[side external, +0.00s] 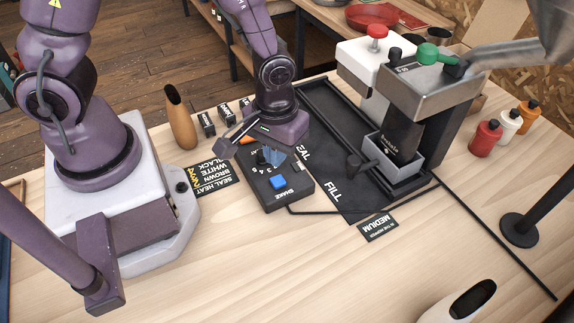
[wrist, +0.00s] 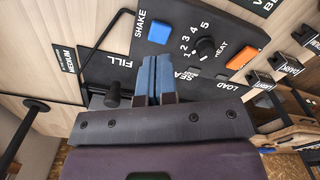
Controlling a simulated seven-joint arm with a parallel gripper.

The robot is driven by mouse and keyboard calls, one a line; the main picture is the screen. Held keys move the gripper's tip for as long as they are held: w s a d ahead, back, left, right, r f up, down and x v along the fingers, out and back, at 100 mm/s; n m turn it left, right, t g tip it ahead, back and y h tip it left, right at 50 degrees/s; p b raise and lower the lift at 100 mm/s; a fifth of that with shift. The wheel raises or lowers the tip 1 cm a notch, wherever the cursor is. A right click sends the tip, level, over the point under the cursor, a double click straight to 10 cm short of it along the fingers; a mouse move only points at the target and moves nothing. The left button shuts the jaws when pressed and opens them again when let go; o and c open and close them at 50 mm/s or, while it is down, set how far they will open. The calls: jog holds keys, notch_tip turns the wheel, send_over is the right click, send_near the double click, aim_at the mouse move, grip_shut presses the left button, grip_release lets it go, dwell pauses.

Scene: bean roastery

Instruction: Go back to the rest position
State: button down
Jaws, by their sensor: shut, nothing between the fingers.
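My gripper (side external: 274,155) is low over the black control box (side external: 262,196), its blue fingers pointing down near the dial (side external: 264,156). In the wrist view, the two fingers of my gripper (wrist: 154,62) are together with nothing between them. The control box shows in the wrist view with SHAKE lettering, a numbered dial (wrist: 205,48) and an orange button (wrist: 242,58). The blue button (side external: 278,183) shows by the SHAKE label in the side view. I cannot tell whether the fingers touch the box.
A dark bag (side external: 402,138) stands in a grey holder (side external: 408,172) under the metal dispenser (side external: 430,88). A brown bottle-shaped vessel (side external: 180,118) stands left of my gripper. Red (side external: 485,138), white (side external: 509,121) and orange (side external: 527,110) jars stand at the right. The front table is mostly clear.

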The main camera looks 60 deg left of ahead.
jog(key=shift+s+a+r+m+g, duration=0.1)
jog(key=shift+s+r+m+g, duration=0.15)
jog(key=shift+s+m, duration=0.3)
jog(key=shift+s+a+r+m+g, duration=0.1)
jog(key=shift+s+r+m+g, duration=0.05)
jog(key=shift+s+m+g, duration=0.3)
jog(key=s+a+r+m+t, duration=0.2)
jog(key=a+r+t, duration=0.1)
jog(key=r, duration=0.9)
jog(key=s+a+r+m+t, duration=0.1)
jog(key=s+a+r+t, duration=0.2)
jog(key=r, duration=0.9)
jog(key=shift+a+r+m+t, duration=0.2)
jog(key=shift+a+m+t, duration=0.2)
jog(key=shift+t, duration=0.1)
